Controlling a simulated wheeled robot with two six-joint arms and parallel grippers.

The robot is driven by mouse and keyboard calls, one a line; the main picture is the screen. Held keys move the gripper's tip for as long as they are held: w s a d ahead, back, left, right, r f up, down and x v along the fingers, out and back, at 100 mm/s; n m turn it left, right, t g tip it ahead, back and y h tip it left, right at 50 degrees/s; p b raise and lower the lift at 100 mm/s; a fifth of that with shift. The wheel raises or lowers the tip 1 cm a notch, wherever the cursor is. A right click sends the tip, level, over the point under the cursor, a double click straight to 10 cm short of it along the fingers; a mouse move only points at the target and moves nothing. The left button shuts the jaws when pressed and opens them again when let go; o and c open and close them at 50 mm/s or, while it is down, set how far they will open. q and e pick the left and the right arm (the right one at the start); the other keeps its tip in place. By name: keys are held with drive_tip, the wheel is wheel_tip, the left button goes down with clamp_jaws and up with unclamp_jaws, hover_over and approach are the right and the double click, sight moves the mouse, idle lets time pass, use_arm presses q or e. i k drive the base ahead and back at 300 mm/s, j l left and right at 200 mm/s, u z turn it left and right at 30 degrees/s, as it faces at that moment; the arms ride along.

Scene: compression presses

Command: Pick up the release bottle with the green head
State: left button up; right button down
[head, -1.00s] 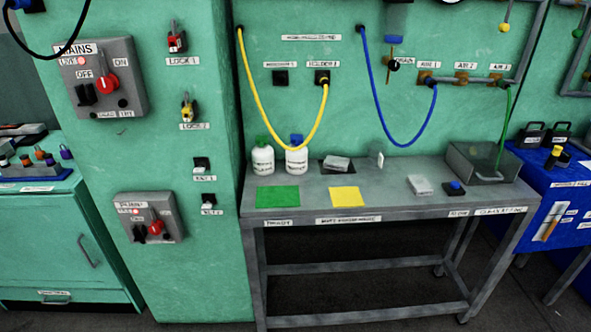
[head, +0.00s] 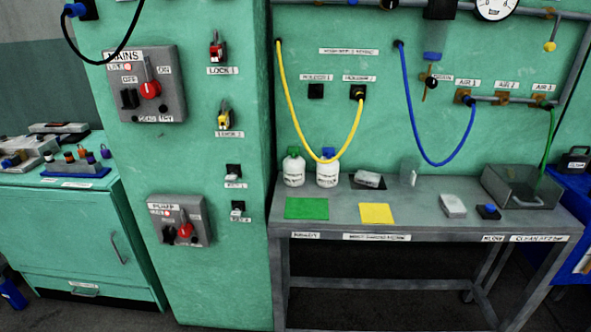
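The release bottle with the green head (head: 294,169) is white and stands upright at the back left of the grey bench. A similar white bottle with a blue head (head: 327,171) stands just to its right, with a small gap between them. The yellow hose hangs in a loop close to the blue-headed bottle's top. Neither of my grippers shows in the head view, so their state is hidden.
The grey bench (head: 450,186) has a green mat (head: 306,208) and a yellow mat (head: 377,213) in front of the bottles. A yellow hose (head: 292,118) and a blue hose (head: 417,130) hang from the wall. A grey open box (head: 507,194) sits at the right.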

sight(294, 169)
drive_tip(key=i+l+u, duration=0.1)
drive_tip(key=i+l, duration=1.1)
